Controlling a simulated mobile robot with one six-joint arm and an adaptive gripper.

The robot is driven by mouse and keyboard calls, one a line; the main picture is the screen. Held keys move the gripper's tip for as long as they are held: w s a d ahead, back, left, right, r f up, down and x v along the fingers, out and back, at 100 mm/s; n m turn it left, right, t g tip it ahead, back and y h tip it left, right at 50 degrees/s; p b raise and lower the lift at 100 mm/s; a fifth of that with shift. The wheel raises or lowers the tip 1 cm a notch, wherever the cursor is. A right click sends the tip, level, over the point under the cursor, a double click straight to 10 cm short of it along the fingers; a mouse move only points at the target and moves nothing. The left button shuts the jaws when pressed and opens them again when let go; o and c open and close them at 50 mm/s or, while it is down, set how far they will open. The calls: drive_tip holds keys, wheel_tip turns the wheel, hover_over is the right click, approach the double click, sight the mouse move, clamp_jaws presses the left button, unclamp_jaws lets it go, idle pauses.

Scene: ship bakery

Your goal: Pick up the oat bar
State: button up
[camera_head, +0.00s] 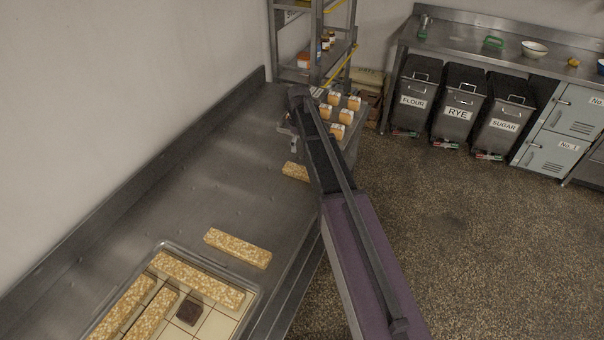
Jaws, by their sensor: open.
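One oat bar (238,248), pale tan and grainy, lies on the steel counter (165,190) just beyond a clear-rimmed tray. A second oat bar (294,172) lies farther along the counter, its right end hidden behind my arm. Several more oat bars, one of them (200,280) along the far side, lie in the tray (257,296) at the bottom, cut off by the frame. My arm reaches away over the counter's right edge. My gripper (287,136) seems to hang at the arm's far end, small and unclear, beyond the second bar. It is open, with nothing seen in it.
A dark square piece (189,312) lies in the tray. A metal rack (295,75) stands behind. Bins labelled flour (413,101), rye and sugar stand under the back bench. The counter's middle is clear.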

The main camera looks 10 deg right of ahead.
sight(301, 170)
drive_tip(key=shift+f+b, duration=4.15)
drive_tip(key=shift+f, duration=0.05)
drive_tip(key=shift+d+f+b, duration=0.15)
drive_tip(key=shift+f+b, duration=1.15)
drive_tip(key=shift+d+f+b, duration=0.1)
drive_tip(key=shift+f+b, duration=1.2)
drive_tip(key=c, duration=1.1)
